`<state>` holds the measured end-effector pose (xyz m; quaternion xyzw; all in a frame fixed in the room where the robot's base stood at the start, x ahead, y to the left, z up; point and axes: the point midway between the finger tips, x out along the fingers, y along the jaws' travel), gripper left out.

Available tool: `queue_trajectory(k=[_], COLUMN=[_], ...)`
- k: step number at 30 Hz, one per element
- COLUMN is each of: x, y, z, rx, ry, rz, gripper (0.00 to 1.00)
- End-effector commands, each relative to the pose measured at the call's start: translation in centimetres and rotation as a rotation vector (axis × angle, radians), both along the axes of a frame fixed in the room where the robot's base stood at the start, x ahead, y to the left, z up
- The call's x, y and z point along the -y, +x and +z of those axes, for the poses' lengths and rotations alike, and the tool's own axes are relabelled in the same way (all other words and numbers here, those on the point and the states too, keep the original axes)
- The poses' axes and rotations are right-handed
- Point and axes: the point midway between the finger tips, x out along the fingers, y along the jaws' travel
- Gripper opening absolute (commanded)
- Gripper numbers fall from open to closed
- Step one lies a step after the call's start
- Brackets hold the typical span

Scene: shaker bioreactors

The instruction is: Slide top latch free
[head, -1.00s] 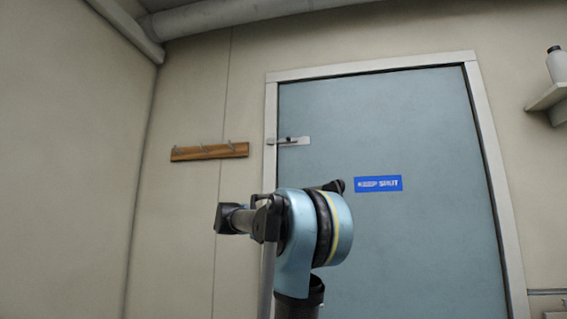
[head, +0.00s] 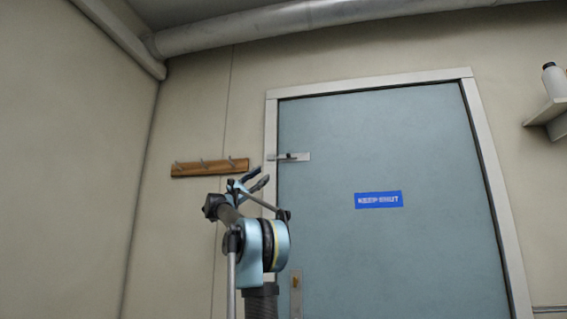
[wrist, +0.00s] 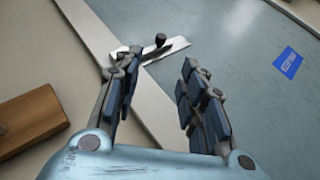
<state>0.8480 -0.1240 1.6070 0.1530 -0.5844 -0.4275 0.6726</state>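The top latch (head: 289,157) is a small metal slide bolt with a dark knob, set across the left edge of the blue-grey door (head: 390,255) and its pale frame. In the wrist view the latch (wrist: 152,50) lies beyond my fingertips, with its dark knob near the upper middle. My gripper (head: 256,181) is just below and left of the latch in the head view. In the wrist view my gripper (wrist: 158,75) is open and its fingers are apart with nothing between them. The fingertips look apart from the knob, though the exact gap is hard to tell.
A wooden hook rail (head: 210,167) is on the wall left of the door and also shows in the wrist view (wrist: 30,118). A blue sign (head: 378,200) is on the door. A lower metal plate (head: 296,292) is on the door's left edge. A shelf (head: 548,115) holds a white bottle (head: 555,80).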

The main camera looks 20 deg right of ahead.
Motion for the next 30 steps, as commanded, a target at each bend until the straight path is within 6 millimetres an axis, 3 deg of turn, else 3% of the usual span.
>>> queue_trajectory(k=[21,30], x=[9.5,11.7], y=[-0.7,-0.8], z=[8.1,10.0], rx=[-0.001,-0.001], ry=[0.003,0.002], rz=[-0.002,0.0], gripper=[0.38,0.38])
